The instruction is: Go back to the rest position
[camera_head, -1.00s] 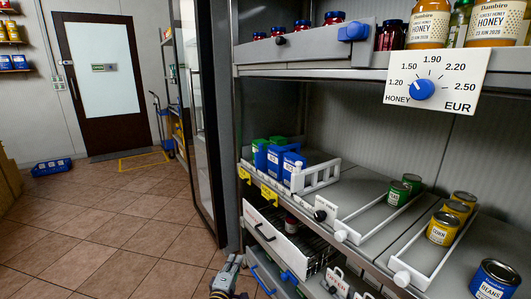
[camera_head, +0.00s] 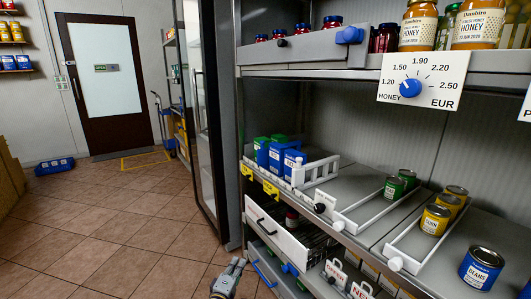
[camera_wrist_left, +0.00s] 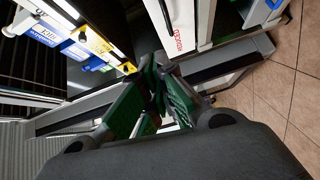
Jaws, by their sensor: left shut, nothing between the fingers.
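My left gripper (camera_head: 236,264) shows at the bottom edge of the head view, low in front of the shelf unit and over the floor side. It is shut and empty. In the left wrist view its green-padded fingers (camera_wrist_left: 153,98) are together, with no object between them. Shelf edges and labels lie behind them, and it looks apart from the shelf, though the exact gap cannot be told. My right gripper is in neither view.
The shelf unit on the right holds blue cartons (camera_head: 282,155), green cans (camera_head: 396,187), yellow cans (camera_head: 435,219) and a blue can (camera_head: 480,267). A honey price dial (camera_head: 411,88) hangs above. Tiled floor (camera_head: 120,225) at left is open. A blue crate (camera_head: 54,166) lies near the door (camera_head: 107,85).

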